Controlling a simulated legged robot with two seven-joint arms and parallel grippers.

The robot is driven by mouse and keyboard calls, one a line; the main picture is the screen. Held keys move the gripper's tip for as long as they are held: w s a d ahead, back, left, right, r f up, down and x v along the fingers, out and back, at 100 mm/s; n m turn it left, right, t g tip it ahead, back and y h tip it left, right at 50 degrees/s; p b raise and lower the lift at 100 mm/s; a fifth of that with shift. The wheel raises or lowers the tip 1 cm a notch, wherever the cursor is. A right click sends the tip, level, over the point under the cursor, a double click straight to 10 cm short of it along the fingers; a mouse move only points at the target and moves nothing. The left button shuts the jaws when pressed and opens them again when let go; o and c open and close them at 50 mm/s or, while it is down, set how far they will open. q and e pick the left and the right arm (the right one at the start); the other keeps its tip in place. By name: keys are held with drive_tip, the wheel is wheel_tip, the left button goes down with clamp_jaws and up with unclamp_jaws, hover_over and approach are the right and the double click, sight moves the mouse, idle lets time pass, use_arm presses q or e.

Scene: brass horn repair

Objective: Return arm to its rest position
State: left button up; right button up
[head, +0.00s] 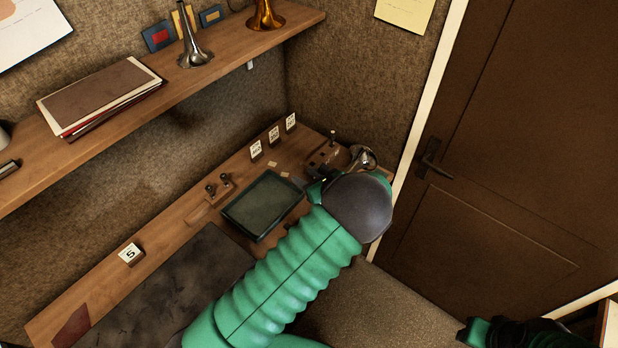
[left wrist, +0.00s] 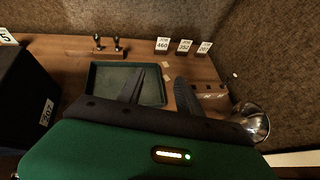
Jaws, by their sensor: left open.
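My left arm reaches across the workbench in the head view, with its dark rounded wrist over the bench's right end. That wrist largely hides the left gripper (head: 318,188). In the left wrist view the left gripper (left wrist: 160,77) has its two dark fingers spread with nothing between them. The fingers appear over the right part of the empty dark green tray (left wrist: 110,80), also in the head view (head: 262,206). Part of my right arm's end (head: 525,332) shows dark and green at the bottom right; its fingers cannot be made out.
A silver bell (head: 363,157) is beside a wooden block (head: 328,156) at the bench's right end, close to my left wrist. Several number cards (head: 274,134) stand along the back. A shelf (head: 110,125) with horn bells overhangs the bench. A brown door (head: 520,150) stands right.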

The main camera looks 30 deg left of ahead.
use_arm(q)
drive_tip(key=shift+s+d, duration=0.1)
drive_tip(key=shift+d, duration=0.05)
use_arm(e)
drive_tip(key=shift+s+d, duration=0.1)
drive_tip(key=shift+d, duration=0.1)
use_arm(q)
drive_tip(key=s+d+r+n+g+h, duration=0.1)
drive_tip(key=s+d+r+n+h, duration=0.1)
drive_tip(key=s+d+n+h, duration=0.4)
drive_tip(key=s+d+r+n+g+h, duration=0.1)
drive_tip(key=s+d+n, duration=0.1)
drive_tip(key=s+n, duration=0.65)
drive_tip(key=s+d+r+n+h, duration=0.2)
drive_tip(key=s+d+n+h, duration=0.2)
drive_tip(key=s+n, duration=0.35)
wheel_tip(320, 180, down, 16)
drive_tip(key=s+d+b, duration=0.1)
drive_tip(key=b, duration=1.5)
drive_tip(key=shift+d+n, duration=0.25)
drive_tip(key=shift+n, duration=0.05)
use_arm(e)
drive_tip(key=s+x, duration=0.1)
drive_tip(key=x, duration=0.7)
drive_tip(key=s+x, duration=0.2)
drive_tip(key=x, duration=0.6)
drive_tip(key=shift+s+a+f, duration=0.15)
drive_tip(key=shift+s+f, duration=0.2)
use_arm(q)
drive_tip(key=shift+d, duration=0.1)
